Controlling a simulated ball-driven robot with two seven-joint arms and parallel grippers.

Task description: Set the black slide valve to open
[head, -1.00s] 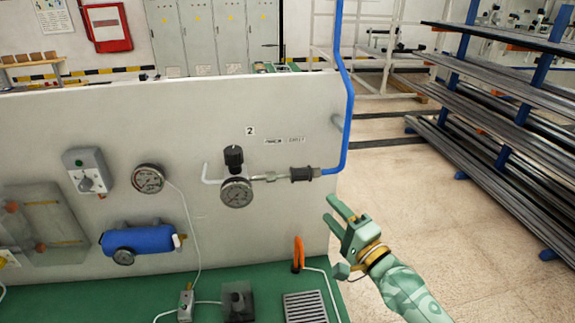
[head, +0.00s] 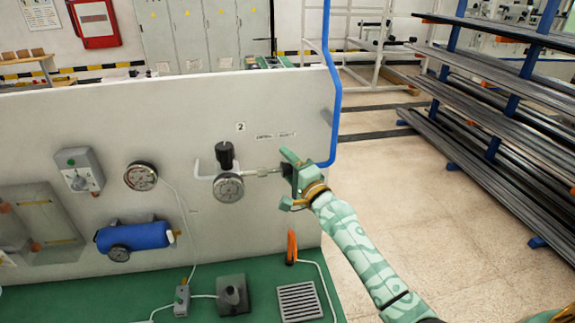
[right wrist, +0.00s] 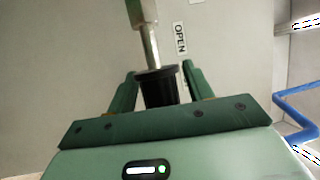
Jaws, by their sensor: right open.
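The black slide valve (right wrist: 160,86) is a dark sleeve on a metal pipe. In the right wrist view it sits between the two green fingers of my right gripper (right wrist: 158,76), which stand apart on either side of it. I cannot tell whether either finger touches it. A label reading OPEN (right wrist: 180,38) is on the panel beside the pipe. In the head view my right gripper (head: 285,162) is at the pipe's right end and mostly hides the valve. My left gripper is not in view.
The grey panel (head: 100,115) also carries a gauge with a black knob (head: 228,187), another gauge (head: 140,176) and a blue cylinder (head: 134,236). A blue pipe (head: 331,110) rises beside the valve. A drain grate (head: 299,301) lies on the green bench.

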